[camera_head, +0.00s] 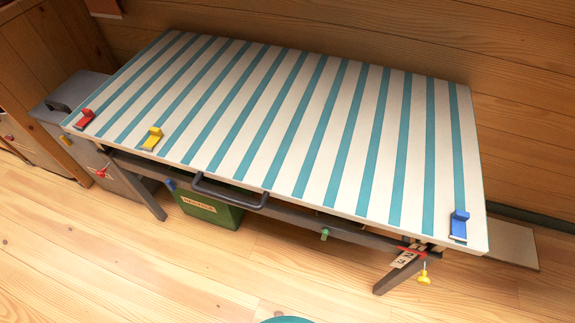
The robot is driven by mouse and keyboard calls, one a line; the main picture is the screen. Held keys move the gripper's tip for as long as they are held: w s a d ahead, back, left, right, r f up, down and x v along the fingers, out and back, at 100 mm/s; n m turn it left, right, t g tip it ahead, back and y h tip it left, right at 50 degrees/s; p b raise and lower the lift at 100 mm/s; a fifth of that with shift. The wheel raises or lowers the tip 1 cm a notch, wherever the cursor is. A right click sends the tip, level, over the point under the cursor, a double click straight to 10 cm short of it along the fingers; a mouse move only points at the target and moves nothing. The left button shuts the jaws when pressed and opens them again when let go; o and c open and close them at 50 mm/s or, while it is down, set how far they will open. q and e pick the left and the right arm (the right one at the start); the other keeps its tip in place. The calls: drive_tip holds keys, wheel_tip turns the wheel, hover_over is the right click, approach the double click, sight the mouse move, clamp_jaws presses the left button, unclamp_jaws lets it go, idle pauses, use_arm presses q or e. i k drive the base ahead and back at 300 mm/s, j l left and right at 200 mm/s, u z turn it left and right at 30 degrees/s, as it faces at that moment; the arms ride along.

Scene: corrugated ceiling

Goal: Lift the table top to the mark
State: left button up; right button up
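The table top (275,123) is a long board with white and teal stripes, set close to the wooden wall. A dark handle bar (231,194) sticks out from its front edge. At the front right corner, a small pale label with dark characters (404,259) and a red strip (412,251) sit by the leg, just below the board; I cannot read the label or tell whether the strip is the mark. A dark leg (400,272) and a dark front rail (290,213) show under the top. Neither gripper is in view.
Red (84,119), yellow (152,138) and blue (459,225) blocks sit on the top near its edge. A green box (207,208) stands beneath. A grey case (75,105) stands at the left. A yellow knob (423,277) hangs at front right. The front floor is mostly clear.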

sight(391, 150)
drive_tip(key=k+j+z, duration=0.1)
drive_tip(key=k+j, duration=0.15)
drive_tip(key=z, duration=0.4)
drive_tip(key=l+z, duration=0.1)
drive_tip(key=z, duration=0.25)
drive_tip(key=l+z, duration=0.1)
drive_tip(key=z, duration=0.65)
drive_tip(key=u, duration=1.95)
drive_tip(key=l+z, duration=0.1)
drive_tip(key=z, duration=0.2)
drive_tip(key=k, duration=0.05)
